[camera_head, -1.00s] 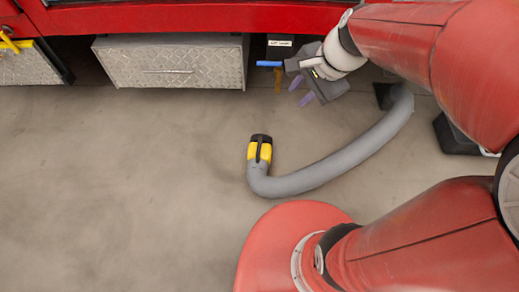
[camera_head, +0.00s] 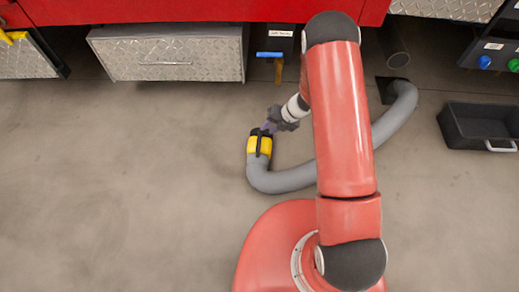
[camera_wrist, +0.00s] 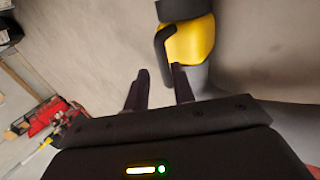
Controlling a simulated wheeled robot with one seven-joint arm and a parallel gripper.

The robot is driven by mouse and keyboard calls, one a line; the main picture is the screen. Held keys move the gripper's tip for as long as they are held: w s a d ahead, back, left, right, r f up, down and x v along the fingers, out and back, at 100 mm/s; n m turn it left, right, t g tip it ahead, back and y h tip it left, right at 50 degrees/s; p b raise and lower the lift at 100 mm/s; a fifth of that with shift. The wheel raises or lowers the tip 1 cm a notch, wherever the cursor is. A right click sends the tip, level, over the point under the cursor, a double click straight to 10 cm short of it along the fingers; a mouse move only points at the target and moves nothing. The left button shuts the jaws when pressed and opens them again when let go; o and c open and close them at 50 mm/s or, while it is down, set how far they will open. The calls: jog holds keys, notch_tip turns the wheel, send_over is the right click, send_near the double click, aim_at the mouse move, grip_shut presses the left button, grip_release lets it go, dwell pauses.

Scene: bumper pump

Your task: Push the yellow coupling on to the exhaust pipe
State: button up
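The yellow coupling (camera_head: 259,145), with a black rim and a black handle, lies on the floor at the free end of a grey hose (camera_head: 290,181). In the wrist view the coupling (camera_wrist: 190,40) is at the top, right of centre, with its handle facing my fingers. My gripper (camera_head: 268,127) is right beside the coupling in the head view. In the wrist view its two dark fingers (camera_wrist: 160,88) stand apart with only floor between them. The right finger is close to the handle; I cannot tell if they touch. The exhaust pipe (camera_head: 398,58) is a dark round opening under the red vehicle at the upper right.
A black tray (camera_head: 485,127) sits on the floor at the right. A diamond-plate box (camera_head: 168,58) hangs under the red vehicle (camera_head: 180,12). A blue lever (camera_head: 270,55) is right of that box. The floor at left is clear.

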aim_at(261, 135)
jog(key=shift+x, duration=1.25)
jog(key=b+x, duration=0.1)
jog(key=x, duration=0.4)
jog(key=shift+s+d+f+b, duration=0.1)
jog(key=shift+f+b, duration=0.15)
jog(key=shift+b, duration=0.05)
jog(key=shift+r, duration=0.1)
grip_shut()
